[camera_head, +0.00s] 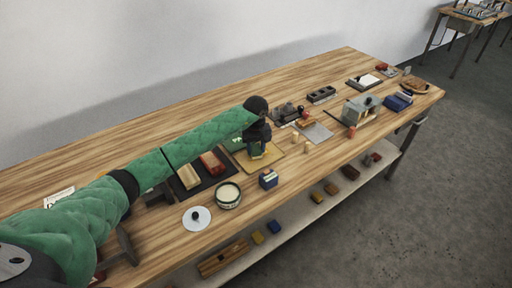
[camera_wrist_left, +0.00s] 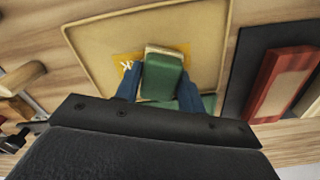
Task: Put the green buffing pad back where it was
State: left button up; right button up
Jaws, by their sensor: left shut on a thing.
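The green buffing pad (camera_wrist_left: 163,77) is a small green block with a paler end. In the left wrist view it sits between the two blue fingers of my left gripper (camera_wrist_left: 158,92), which is shut on it. The pad is over a tan mat (camera_wrist_left: 95,48) with a yellow patch (camera_wrist_left: 128,64) bearing a white mark; I cannot tell whether it touches the mat. More green shows just below the pad, partly hidden by the gripper. In the head view my left gripper (camera_head: 257,151) is over the tan mat (camera_head: 240,155). My right gripper is out of view.
A black tray (camera_head: 183,192) with a tan block (camera_head: 188,177) and a red block (camera_head: 212,163) lies left of the mat. Metal items crowd the right.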

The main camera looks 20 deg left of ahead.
pick_arm(q)
jog(key=shift+f, duration=0.1)
jog(key=o, duration=1)
jog(key=shift+c, duration=0.2)
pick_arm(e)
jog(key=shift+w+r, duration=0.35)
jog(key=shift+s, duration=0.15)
